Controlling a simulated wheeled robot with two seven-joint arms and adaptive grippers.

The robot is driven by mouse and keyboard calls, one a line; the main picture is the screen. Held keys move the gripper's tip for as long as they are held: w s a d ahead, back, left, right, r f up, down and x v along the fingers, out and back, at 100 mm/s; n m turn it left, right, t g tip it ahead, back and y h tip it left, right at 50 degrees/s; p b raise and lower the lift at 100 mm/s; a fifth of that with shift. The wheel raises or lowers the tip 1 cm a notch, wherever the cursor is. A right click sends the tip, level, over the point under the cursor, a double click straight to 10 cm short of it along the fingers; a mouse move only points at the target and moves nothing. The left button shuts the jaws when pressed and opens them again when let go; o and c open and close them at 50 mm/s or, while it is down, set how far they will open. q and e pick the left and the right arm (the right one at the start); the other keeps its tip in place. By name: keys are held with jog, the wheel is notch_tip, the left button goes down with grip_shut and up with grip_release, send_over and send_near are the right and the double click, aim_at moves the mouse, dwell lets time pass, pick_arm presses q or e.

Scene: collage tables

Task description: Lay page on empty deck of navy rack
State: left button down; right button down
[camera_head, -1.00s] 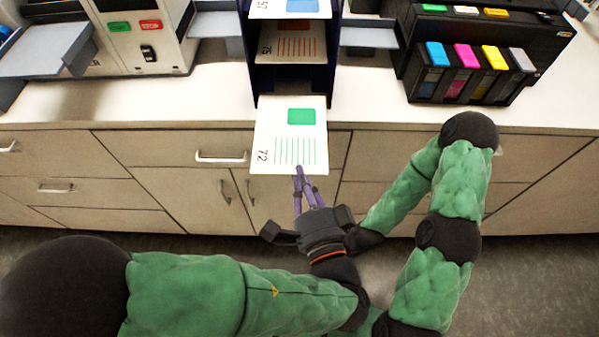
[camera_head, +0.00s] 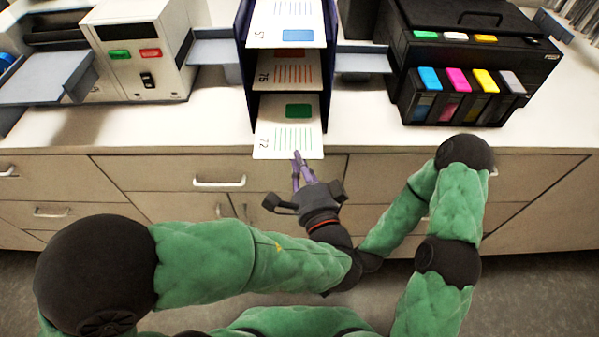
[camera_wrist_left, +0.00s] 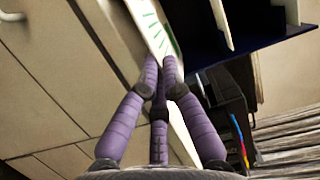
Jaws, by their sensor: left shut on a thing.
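The page (camera_head: 287,142) is a white sheet with a green block, green lines and the number 72. My left gripper (camera_head: 298,160) is shut on its near edge. The page's far part lies inside the lowest opening of the navy rack (camera_head: 246,75), and its near part sticks out past the counter edge. In the left wrist view the purple fingers (camera_wrist_left: 161,62) pinch the page (camera_wrist_left: 150,22), with the navy rack (camera_wrist_left: 232,40) beyond. Pages with red lines (camera_head: 287,73) and with a blue block (camera_head: 287,22) lie on the decks above. My right gripper cannot be made out.
A white machine (camera_head: 143,50) with a grey tray stands left of the rack. A black printer (camera_head: 480,50) with coloured cartridges stands to the right. Grey side shelves (camera_head: 365,62) flank the rack. Drawers (camera_head: 120,175) lie below the counter.

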aim_at(299, 140)
pick_arm(q)
jog(key=shift+w, duration=0.95)
jog(key=w, duration=0.4)
jog(key=shift+w, duration=0.15)
jog(key=shift+w+f+b, duration=0.15)
jog(key=shift+w+b, duration=0.15)
jog(key=shift+w, duration=0.35)
jog(key=shift+w+f+b, duration=0.15)
jog(key=shift+w+b, duration=0.1)
jog(key=shift+w, duration=0.35)
jog(key=shift+w+b, duration=0.7)
jog(key=shift+w, duration=0.75)
jog(key=c, duration=1.3)
grip_release()
jog(key=shift+c, duration=0.2)
jog(key=shift+s, duration=0.15)
jog(key=v, duration=1.1)
jog(key=shift+s+d, duration=0.15)
jog(key=shift+s, duration=0.2)
